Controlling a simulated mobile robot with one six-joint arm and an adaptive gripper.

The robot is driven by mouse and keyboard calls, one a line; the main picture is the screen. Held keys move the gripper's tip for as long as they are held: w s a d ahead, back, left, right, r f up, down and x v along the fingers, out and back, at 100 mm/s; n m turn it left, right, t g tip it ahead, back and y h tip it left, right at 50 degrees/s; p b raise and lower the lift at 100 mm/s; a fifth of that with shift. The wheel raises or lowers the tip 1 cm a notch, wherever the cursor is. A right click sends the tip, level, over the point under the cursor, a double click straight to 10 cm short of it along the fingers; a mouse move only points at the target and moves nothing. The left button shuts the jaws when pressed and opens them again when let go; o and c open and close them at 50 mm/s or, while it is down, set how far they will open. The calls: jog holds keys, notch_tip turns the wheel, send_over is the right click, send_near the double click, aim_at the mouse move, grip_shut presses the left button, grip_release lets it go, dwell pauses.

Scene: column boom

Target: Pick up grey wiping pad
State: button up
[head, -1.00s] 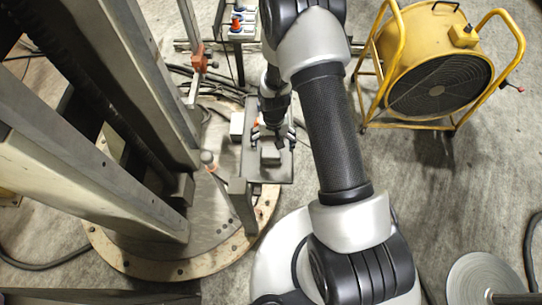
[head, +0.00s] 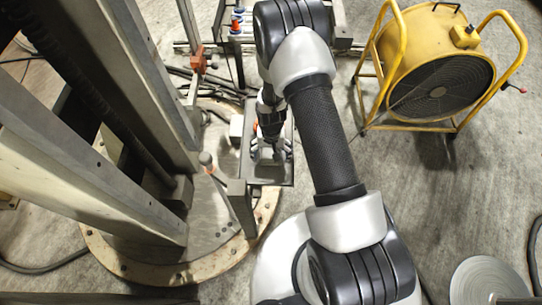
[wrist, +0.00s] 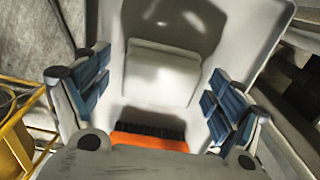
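The grey wiping pad (wrist: 163,75) is a pale grey block with rounded edges. It lies flat on the grey tray (wrist: 258,28) in the wrist view. My gripper (wrist: 158,92) is open, with one blue-padded finger left of the pad and one to its right. Gaps show between the pad and both fingers, so nothing is held. In the head view my gripper (head: 270,152) is over the tray (head: 272,177), in front of the column, and it mostly hides the pad.
An orange piece with black bristles (wrist: 150,142) lies close to the pad at the bottom of the wrist view. A yellow fan (head: 437,75) stands at the right. The steel column (head: 110,75) rises on the left. A white box (head: 237,127) sits beside the tray.

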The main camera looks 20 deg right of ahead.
aim_at(271, 153)
jog(key=shift+s, duration=0.1)
jog(key=c, duration=1.1)
jog(key=shift+r, duration=0.1)
notch_tip(271, 153, up, 20)
jog(key=p, duration=0.4)
jog(key=shift+p, duration=0.4)
jog(key=o, duration=0.5)
jog(key=c, duration=0.4)
